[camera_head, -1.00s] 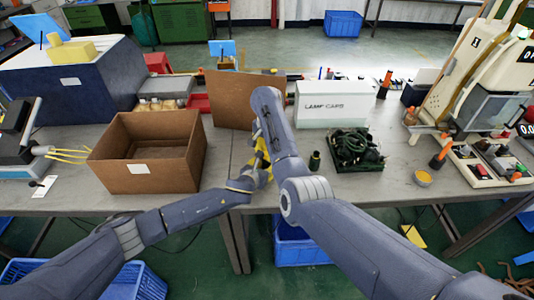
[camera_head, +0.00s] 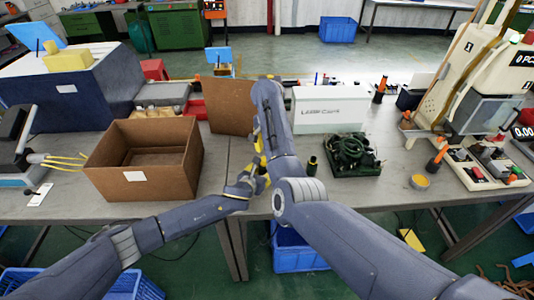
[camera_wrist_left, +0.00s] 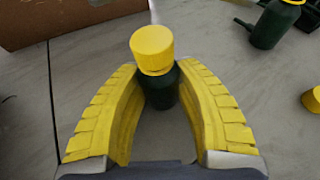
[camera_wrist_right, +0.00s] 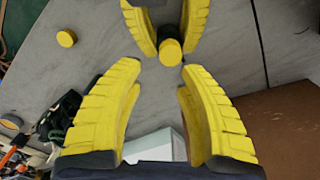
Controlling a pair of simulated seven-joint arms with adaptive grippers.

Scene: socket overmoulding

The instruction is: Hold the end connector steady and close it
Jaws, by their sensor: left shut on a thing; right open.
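My left gripper (camera_wrist_left: 158,75) is shut around a dark green end connector (camera_wrist_left: 161,92) and holds it upright over the table. A yellow cap (camera_wrist_left: 152,47) sits on the connector's top, slightly tilted in the left wrist view; I cannot tell how tightly it is seated. My right gripper (camera_wrist_right: 162,68) is open and empty, facing the capped end; the yellow cap (camera_wrist_right: 171,52) shows just past its fingertips, between its fingers in the picture. In the head view, my left gripper (camera_head: 250,183) is mostly hidden by my arms, and my right gripper (camera_head: 258,142) is largely hidden.
Another dark green connector (camera_wrist_left: 272,25) with a yellow top stands to the right. A loose yellow cap (camera_wrist_right: 66,38) lies on the table. A green cable coil (camera_head: 352,155), an open cardboard box (camera_head: 172,185) and a white lamp caps box (camera_head: 333,110) stand around my grippers.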

